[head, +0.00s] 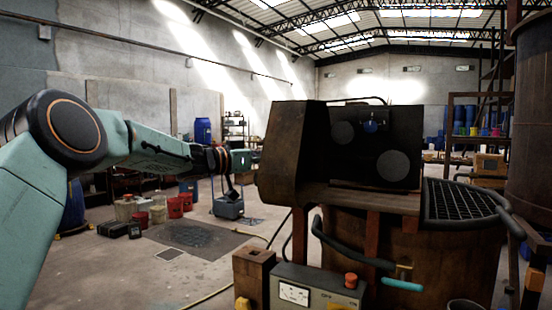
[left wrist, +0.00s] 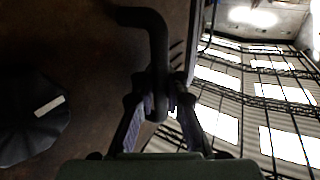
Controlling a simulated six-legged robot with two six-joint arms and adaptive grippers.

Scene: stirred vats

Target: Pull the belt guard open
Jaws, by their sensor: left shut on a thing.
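The belt guard (head: 288,150) looks like the rusty brown cover at the left of a dark panel (head: 375,172) with two grey discs, on top of the vat; I cannot tell how far open it stands. My left gripper (head: 234,172) is at the guard's left side in the head view, with the arm reaching in from the left. In the left wrist view my left gripper (left wrist: 157,108) is shut on a dark bent bar handle (left wrist: 155,45). The handle stands out from a brown surface (left wrist: 85,55). My right gripper is not in view.
A control box (head: 310,291) with a red button stands in front of the vat. A dark curved pipe with a teal grip (head: 403,284) sticks out at the front. A grated top (head: 458,200) lies at the right. Red buckets (head: 176,207) stand on the floor behind my arm.

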